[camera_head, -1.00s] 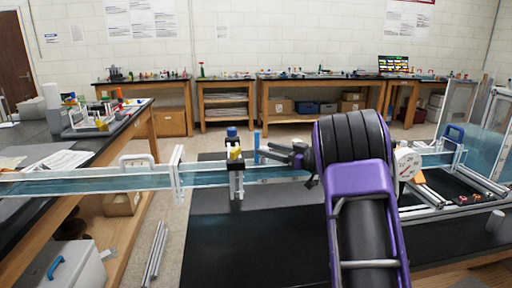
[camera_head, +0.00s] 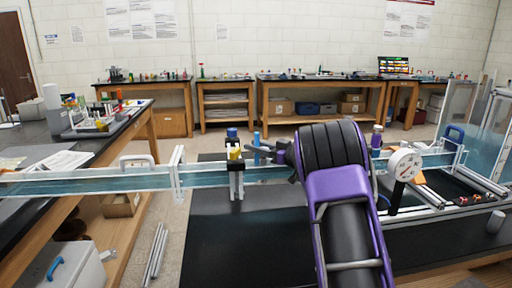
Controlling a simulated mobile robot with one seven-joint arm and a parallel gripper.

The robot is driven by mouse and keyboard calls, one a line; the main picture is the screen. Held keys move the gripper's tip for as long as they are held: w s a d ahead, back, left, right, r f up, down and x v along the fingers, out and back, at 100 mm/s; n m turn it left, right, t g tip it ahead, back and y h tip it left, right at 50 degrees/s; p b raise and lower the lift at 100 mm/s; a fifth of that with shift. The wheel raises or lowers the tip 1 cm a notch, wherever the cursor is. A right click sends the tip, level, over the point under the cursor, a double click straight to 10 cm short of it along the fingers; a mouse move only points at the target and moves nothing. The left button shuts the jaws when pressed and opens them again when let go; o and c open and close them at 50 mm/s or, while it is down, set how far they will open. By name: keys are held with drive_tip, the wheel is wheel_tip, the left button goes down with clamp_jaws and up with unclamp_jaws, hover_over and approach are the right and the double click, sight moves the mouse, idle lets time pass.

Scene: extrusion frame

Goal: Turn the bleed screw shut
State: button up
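A fitting with a blue cap (camera_head: 232,132) and a yellow middle stands upright on a dark-and-white bracket (camera_head: 236,180) over the clear water channel (camera_head: 100,182). I cannot tell which small part is the bleed screw. A slim blue upright piece (camera_head: 256,138) stands just right of the fitting. My gripper (camera_head: 252,152) reaches in from the right, its fingers pointing left at the fitting. They look close to the yellow part, but contact is not clear. The finger gap is too small to read. My purple and black arm covers part of the channel.
The black bench top (camera_head: 235,240) in front is mostly clear.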

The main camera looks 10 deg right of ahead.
clamp_jaws()
drive_tip(key=shift+m+t+h, duration=0.3)
drive_tip(key=shift+t, duration=0.1)
drive_tip(key=m+t+h, duration=0.1)
drive_tip(key=m+t+h+b, duration=0.1)
drive_tip(key=h, duration=0.1)
drive_tip(key=m+t+h+b, duration=0.1)
drive_tip(key=shift+w+d+f, duration=0.1)
drive_tip(key=shift+w+d, duration=0.2)
drive_tip(key=shift+d, duration=0.05)
drive_tip(key=m+h, duration=0.1)
drive_tip(key=m+t+h, duration=0.1)
drive_tip(key=h+b, duration=0.1)
drive_tip(key=h, duration=0.1)
drive_tip(key=shift+w+d+m, duration=0.1)
drive_tip(key=shift+d+m, duration=0.15)
drive_tip(key=shift+m, duration=0.15)
drive_tip(key=shift+d+m+t+h, duration=0.1)
drive_tip(key=shift+d+m+h, duration=0.15)
drive_tip(key=shift+m+h, duration=0.9)
drive_tip(key=shift+d+m+t+h, duration=0.1)
drive_tip(key=shift+d+m+h, duration=0.4)
drive_tip(key=shift+h, duration=1.15)
drive_tip(key=shift+d+m+t+h, duration=0.1)
drive_tip(key=shift+m+h, duration=0.95)
drive_tip(key=shift+h, duration=0.65)
drive_tip(key=o, duration=0.9)
unclamp_jaws()
drive_tip(key=shift+c, duration=0.2)
